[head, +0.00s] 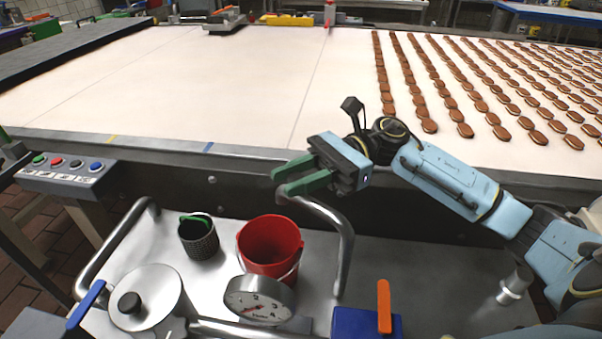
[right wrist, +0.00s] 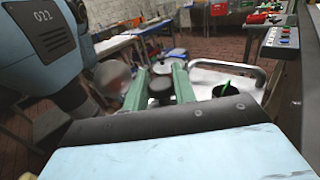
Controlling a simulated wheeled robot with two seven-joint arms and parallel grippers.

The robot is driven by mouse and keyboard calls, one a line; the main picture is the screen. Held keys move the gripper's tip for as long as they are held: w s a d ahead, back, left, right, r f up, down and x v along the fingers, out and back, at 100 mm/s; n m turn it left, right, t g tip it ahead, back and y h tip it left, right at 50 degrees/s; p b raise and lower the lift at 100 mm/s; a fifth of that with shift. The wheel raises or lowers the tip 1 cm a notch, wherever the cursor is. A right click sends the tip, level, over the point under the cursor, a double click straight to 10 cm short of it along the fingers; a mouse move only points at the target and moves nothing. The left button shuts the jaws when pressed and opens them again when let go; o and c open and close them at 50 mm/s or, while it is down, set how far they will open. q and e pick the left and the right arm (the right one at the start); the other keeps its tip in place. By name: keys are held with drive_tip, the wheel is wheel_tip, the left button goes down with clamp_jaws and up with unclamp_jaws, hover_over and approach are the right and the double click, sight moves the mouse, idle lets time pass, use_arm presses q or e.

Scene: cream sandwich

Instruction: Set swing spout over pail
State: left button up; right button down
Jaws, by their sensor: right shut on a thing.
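The swing spout (head: 345,238) is a bent grey metal tube. It rises right of the gauge, and its upper arm runs up and left behind the red pail (head: 258,257). My right gripper (head: 284,180), with green fingers, is at the spout's free end and shut on it. In the right wrist view a dark round thing (right wrist: 160,88) shows between the fingers. The pail stands upright on the metal cart, its mouth below the fingers in the head view. Whether the spout end is directly above it, I cannot tell. A green and dark sliver at the left edge may be my left gripper (head: 4,137).
A mesh cup (head: 199,241) stands left of the pail. A gauge (head: 259,300) is in front of it. A lidded pot (head: 155,300) and a blue box with an orange lever (head: 383,305) stand at the front. The conveyor (head: 200,90) lies behind, with cookies at right.

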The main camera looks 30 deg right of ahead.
use_arm(q)
drive_tip(key=shift+a+f, duration=0.2)
drive_tip(key=shift+f, duration=0.25)
use_arm(e)
drive_tip(key=shift+s+f+g, duration=0.25)
drive_tip(key=shift+f+g, duration=0.05)
drive_tip(key=shift+f, duration=0.25)
drive_tip(key=shift+d+f+n, duration=0.15)
drive_tip(key=shift+d+n, duration=0.15)
drive_tip(key=shift+d, duration=0.2)
drive_tip(key=shift+a+r, duration=0.2)
drive_tip(key=shift+a, duration=0.5)
drive_tip(key=c, duration=1.5)
unclamp_jaws()
drive_tip(key=shift+s, duration=0.1)
drive_tip(key=o, duration=0.3)
drive_tip(key=shift+s+d, duration=0.15)
drive_tip(key=shift+d, duration=0.05)
use_arm(q)
drive_tip(key=shift+r, duration=0.1)
use_arm(e)
drive_tip(key=shift+w+r, duration=0.1)
drive_tip(key=shift+w, duration=0.1)
